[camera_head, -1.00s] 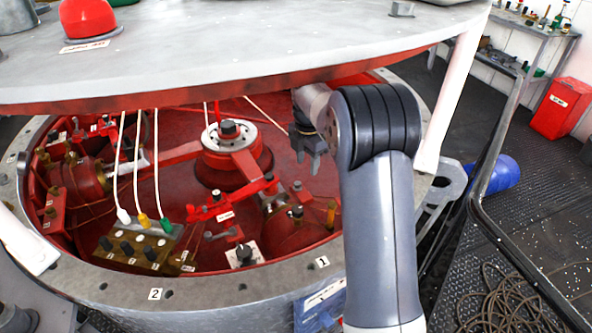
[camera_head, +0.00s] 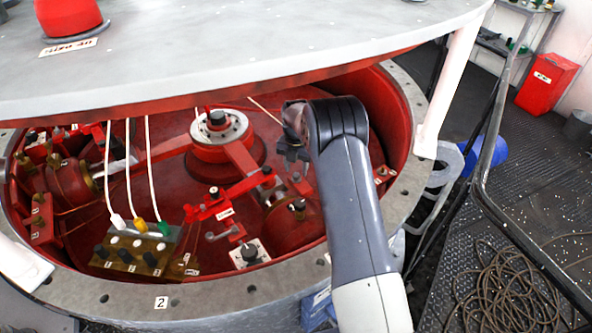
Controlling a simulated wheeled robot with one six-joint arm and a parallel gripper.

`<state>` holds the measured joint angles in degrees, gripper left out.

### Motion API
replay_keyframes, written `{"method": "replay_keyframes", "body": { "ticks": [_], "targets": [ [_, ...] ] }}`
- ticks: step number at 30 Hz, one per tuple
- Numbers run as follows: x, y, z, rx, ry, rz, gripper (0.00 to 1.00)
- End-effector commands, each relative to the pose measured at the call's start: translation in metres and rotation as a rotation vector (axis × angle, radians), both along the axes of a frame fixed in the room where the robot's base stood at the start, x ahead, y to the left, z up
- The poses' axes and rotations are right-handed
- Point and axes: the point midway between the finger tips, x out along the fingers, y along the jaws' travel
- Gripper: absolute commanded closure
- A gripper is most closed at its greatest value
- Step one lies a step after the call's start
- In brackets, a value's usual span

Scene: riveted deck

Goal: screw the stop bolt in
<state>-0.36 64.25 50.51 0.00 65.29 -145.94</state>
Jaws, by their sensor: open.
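My gripper (camera_head: 291,157) is inside the red drum, under the raised lid. It is open and small in this view, and I see nothing between its fingers. I cannot tell for sure which part is the stop bolt. A dark bolt head stands on a white square plate (camera_head: 249,252) near the drum's front edge, below and left of my gripper. A red lever (camera_head: 233,199) with a pale knob lies left of my gripper, apart from it. The parts just below my gripper are partly hidden by the arm.
The grey lid (camera_head: 250,50) overhangs the drum closely. A central hub (camera_head: 219,125) stands left of my gripper. White cables run to a connector block (camera_head: 137,250) at the front left. The drum's rim (camera_head: 215,297) is in front. A white post (camera_head: 450,90) and a handrail (camera_head: 489,160) stand to the right.

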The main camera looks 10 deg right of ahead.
Motion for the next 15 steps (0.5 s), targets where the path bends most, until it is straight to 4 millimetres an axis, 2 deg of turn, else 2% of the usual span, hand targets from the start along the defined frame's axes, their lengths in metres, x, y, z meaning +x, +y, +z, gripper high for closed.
{"method": "replay_keyframes", "body": {
  "ticks": [6, 15],
  "targets": [
    [0.0, 0.0, -0.02, 0.0, 0.0, -0.001, 0.55],
    [0.0, 0.0, -0.023, 0.0, -0.001, -0.001, 0.55]
  ]
}}
